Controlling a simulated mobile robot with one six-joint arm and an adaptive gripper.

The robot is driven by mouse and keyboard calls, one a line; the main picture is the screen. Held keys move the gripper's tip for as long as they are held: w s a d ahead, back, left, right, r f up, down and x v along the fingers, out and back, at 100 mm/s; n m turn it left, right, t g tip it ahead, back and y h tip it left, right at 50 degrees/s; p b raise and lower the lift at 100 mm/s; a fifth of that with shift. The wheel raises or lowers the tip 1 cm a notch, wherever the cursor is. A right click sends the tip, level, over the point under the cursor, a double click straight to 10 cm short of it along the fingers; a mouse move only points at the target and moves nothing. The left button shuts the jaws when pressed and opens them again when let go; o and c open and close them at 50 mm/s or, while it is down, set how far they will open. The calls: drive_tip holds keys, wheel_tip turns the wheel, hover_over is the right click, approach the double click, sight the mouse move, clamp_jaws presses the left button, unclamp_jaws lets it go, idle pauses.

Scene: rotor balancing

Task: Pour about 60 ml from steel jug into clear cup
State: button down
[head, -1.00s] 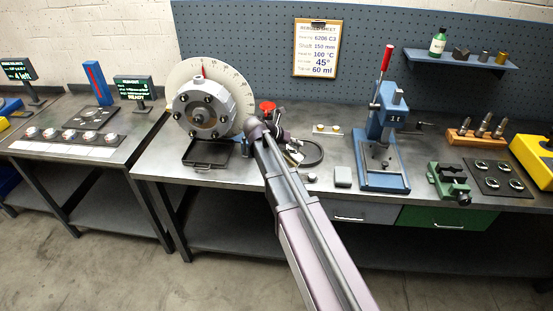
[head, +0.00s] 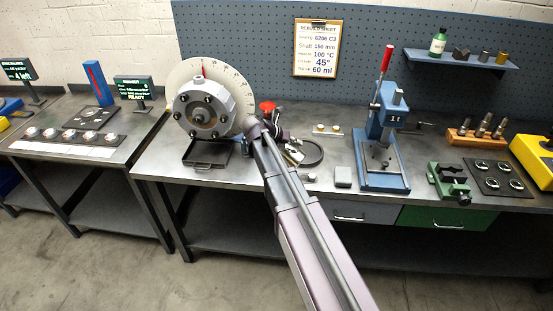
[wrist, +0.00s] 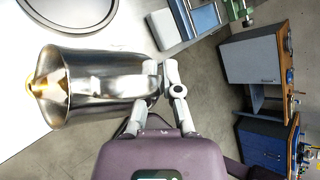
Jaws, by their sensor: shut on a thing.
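The steel jug (wrist: 105,88) fills the left of the wrist view, lying sideways in that picture with its mouth and spout to the left. A gold-yellow patch shows at the spout; I cannot tell whether it is liquid flowing or lying inside. My gripper (wrist: 160,82) is shut on the jug at its handle side, right of its body. In the head view my gripper and the jug are small and mostly hidden behind my arm, above the bench right of the rotor dial. I cannot make out the clear cup in either view.
The rotor housing (head: 203,112) stands left of my arm on the bench. A dark ring (head: 318,154) lies just right of my gripper. A blue press (head: 382,150) and a green vise (head: 450,182) stand farther right. Bare bench lies along the front edge.

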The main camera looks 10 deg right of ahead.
sight(303, 156)
drive_tip(key=shift+w+a+r, duration=0.15)
drive_tip(key=shift+w+r, duration=0.05)
drive_tip(key=shift+r, duration=0.15)
idle(1.1)
drive_tip(key=shift+r+n+h, duration=0.1)
drive_tip(key=shift+n+h, duration=0.2)
drive_tip(key=shift+s+d+f+m+t+y, duration=0.3)
drive_tip(key=shift+s+d+f+m+y, duration=0.25)
drive_tip(key=shift+s+d+y, duration=0.3)
drive_tip(key=shift+s+f+p, duration=0.1)
drive_tip(key=shift+s+p, duration=0.05)
drive_tip(key=shift+p, duration=0.2)
drive_tip(key=shift+f, duration=0.1)
drive_tip(key=shift+w+a, duration=0.1)
drive_tip(key=shift+w, duration=0.1)
drive_tip(key=shift+s+t+y, duration=0.15)
drive_tip(key=shift+t+y, duration=0.1)
drive_tip(key=shift+t, duration=0.05)
drive_tip(key=shift+s+d+f+m+t+y+b, duration=0.2)
drive_tip(key=shift+f+m+t+y+b, duration=0.1)
drive_tip(key=shift+f, duration=0.2)
drive_tip(key=shift+s+d+f+m+t+y+b, duration=0.15)
drive_tip(key=shift+d+f+m+t+y+b, duration=0.1)
drive_tip(key=shift+f, duration=0.2)
